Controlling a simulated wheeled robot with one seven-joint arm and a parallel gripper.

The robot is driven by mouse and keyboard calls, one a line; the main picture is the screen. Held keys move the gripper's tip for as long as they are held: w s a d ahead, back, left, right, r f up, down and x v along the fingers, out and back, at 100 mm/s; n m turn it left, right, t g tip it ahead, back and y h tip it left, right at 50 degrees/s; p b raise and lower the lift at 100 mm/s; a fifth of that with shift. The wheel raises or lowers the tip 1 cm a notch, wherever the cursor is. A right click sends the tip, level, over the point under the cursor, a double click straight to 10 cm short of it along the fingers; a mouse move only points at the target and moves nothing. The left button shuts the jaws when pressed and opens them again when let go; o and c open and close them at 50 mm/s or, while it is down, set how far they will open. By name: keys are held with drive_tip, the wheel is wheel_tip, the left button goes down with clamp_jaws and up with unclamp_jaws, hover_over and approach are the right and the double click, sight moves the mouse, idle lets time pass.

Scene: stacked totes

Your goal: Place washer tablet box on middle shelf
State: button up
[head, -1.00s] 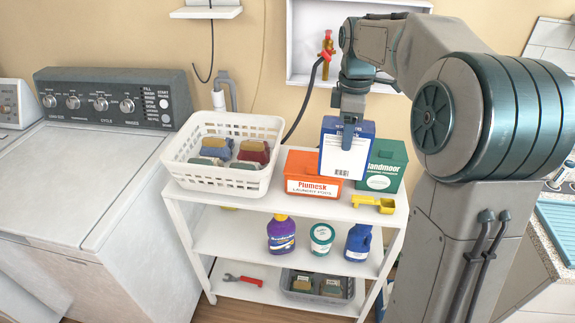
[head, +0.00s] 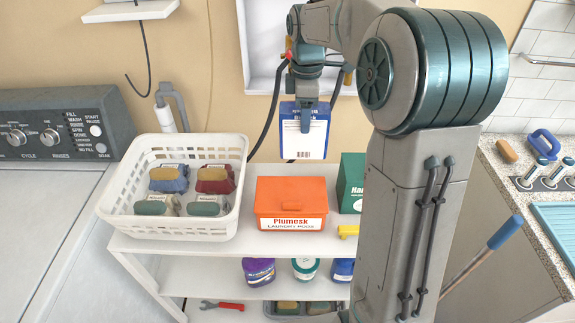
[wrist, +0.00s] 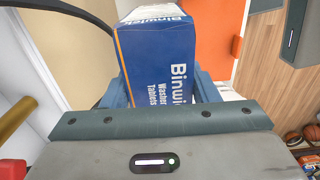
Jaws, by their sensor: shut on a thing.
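The washer tablet box (head: 304,138) is blue with a white label and barcode in the head view. It hangs upright in my gripper (head: 304,112), above and behind the back of the white shelf cart. In the wrist view the box (wrist: 158,60) shows the words Binwick Washer Tablets, with a blue finger on each side of it. My gripper is shut on it. The middle shelf (head: 215,283) of the cart holds a purple bottle (head: 258,271), a white-and-teal tub (head: 305,268) and a blue jug (head: 342,270). My arm hides the cart's right side.
The top shelf (head: 200,246) carries a white basket (head: 130,222) of packs, an orange Plumesk box (head: 290,203), a green box (head: 351,182) and a yellow scoop (head: 348,231). The middle shelf's left part looks clear.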

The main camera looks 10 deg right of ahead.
sight(302, 157)
wheel_tip(302, 157, down, 14)
drive_tip(key=shift+r+p, duration=0.15)
drive_tip(key=shift+p, duration=0.2)
drive_tip(key=o, duration=1.6)
drive_tip(key=shift+c, duration=0.2)
